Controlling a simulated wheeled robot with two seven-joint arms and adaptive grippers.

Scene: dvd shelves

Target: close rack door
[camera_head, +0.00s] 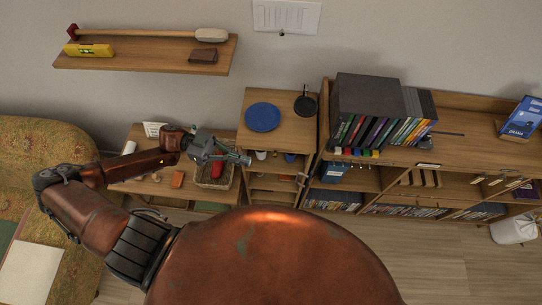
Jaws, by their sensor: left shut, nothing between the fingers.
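My left arm reaches in from the left, and its gripper (242,159) is shut and empty. It is over the low table's right side, just left of the small wooden rack. That wooden rack (277,131) has an open front, with several shelves and small items inside. I cannot make out a separate door panel on it. A dark grey case (366,93) with several coloured disc cases along its front stands on the long shelf unit to the right; no door shows clearly there either. My right gripper is not in view.
A blue plate (263,117) and a black pan (305,104) are on the rack's top. A basket (203,180) with a red item is below my left gripper. The long shelf unit (400,180) fills the right side. A sofa (37,142) is at left.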

